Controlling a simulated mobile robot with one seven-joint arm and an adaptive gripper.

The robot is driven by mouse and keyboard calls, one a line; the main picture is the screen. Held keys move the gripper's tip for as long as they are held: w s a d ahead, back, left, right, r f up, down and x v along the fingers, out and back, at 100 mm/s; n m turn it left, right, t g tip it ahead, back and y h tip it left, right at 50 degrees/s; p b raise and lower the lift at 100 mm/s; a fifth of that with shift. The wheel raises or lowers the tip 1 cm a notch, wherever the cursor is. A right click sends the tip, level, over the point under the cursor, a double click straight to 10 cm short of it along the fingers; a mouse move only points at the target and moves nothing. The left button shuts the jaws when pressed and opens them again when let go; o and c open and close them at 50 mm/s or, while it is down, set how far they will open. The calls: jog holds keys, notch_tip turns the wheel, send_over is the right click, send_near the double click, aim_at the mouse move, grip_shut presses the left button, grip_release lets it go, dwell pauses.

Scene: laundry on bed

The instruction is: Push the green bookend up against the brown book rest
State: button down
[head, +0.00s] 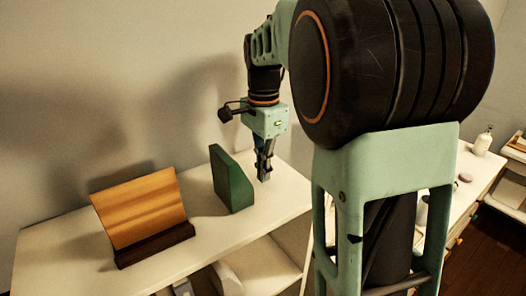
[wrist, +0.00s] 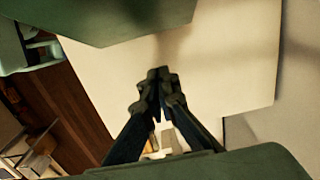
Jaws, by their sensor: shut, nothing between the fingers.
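The brown book rest (head: 140,208) stands on the left part of the white shelf top, with an orange-brown sloped panel and a dark base. The green bookend (head: 232,182) stands upright to its right, with a clear gap between them. My gripper (head: 264,175) points down, shut and empty, just right of the bookend and close to the shelf top. A narrow gap seems to show between them. In the wrist view the closed fingertips (wrist: 158,76) are in the middle, and the bookend (wrist: 125,20) fills the top edge. The book rest is out of that view.
The white shelf top (head: 205,235) is bare between the book rest and the bookend. A wall runs behind it. Open compartments lie below its front edge. A white bottle (head: 482,140) stands on another surface at the far right. My arm hides much of the right side.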

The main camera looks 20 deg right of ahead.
aim_at(216, 205)
jog(key=shift+s+a+f+p, duration=0.1)
jog(key=shift+s+a+p, duration=0.1)
jog(key=shift+a, duration=0.45)
jog(key=shift+s+a+f+p, duration=0.1)
jog(key=shift+s+a, duration=0.1)
jog(key=shift+a, duration=0.4)
jog(key=shift+s+a+f+p, duration=0.1)
jog(key=shift+s+a, duration=0.1)
jog(key=shift+a, duration=0.45)
jog(key=s+a, duration=0.1)
jog(key=a, duration=0.2)
jog(key=s+a, duration=0.1)
jog(key=a, duration=0.4)
jog(key=shift+s+a, duration=0.3)
jog(key=shift+s, duration=0.1)
